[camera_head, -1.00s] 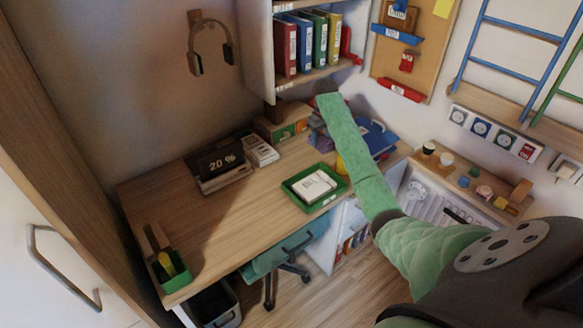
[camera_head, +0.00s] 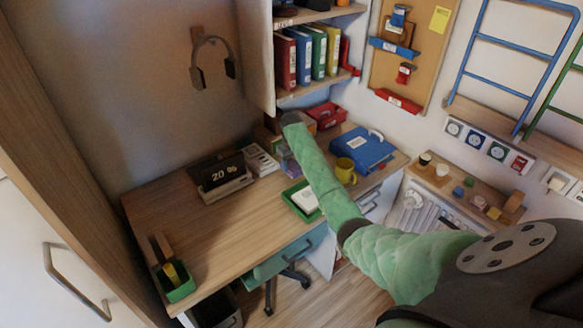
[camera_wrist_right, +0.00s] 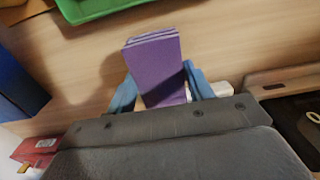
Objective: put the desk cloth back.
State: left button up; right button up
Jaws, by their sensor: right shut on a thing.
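The desk cloth (camera_wrist_right: 152,68) shows in the right wrist view as a purple, folded, layered piece. My right gripper (camera_wrist_right: 162,88) is shut on it, with a blue finger on each side, over the wooden desk (camera_wrist_right: 222,38). Whether the cloth touches the desk top is hard to tell. In the head view my green right arm reaches over the desk (camera_head: 215,235) to its back, near the shelf. The arm hides most of the gripper and the cloth there. My left gripper is not in view.
A green tray (camera_head: 292,207) with a white pad, a yellow mug (camera_head: 345,170), a blue binder (camera_head: 368,152) and a red box (camera_head: 328,116) stand around the arm. The desk's front left is mostly clear.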

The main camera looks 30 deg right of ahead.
aim_at(292, 165)
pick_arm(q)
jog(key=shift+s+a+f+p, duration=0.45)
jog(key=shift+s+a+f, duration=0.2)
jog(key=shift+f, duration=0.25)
pick_arm(e)
jog(key=shift+f, duration=1.35)
jog(key=shift+f, duration=0.1)
jog(key=o, duration=0.9)
jog(key=shift+o, duration=0.2)
jog(key=shift+r, duration=0.2)
jog(key=shift+r+b, duration=0.3)
jog(key=shift+r, duration=0.1)
notch_tip(292, 165, up, 10)
jog(key=b, duration=0.3)
jog(key=shift+r+b, duration=0.1)
jog(key=shift+b, duration=0.2)
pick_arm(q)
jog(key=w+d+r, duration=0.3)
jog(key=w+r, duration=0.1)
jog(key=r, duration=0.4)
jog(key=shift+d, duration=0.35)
pick_arm(e)
jog(key=shift+r, duration=0.45)
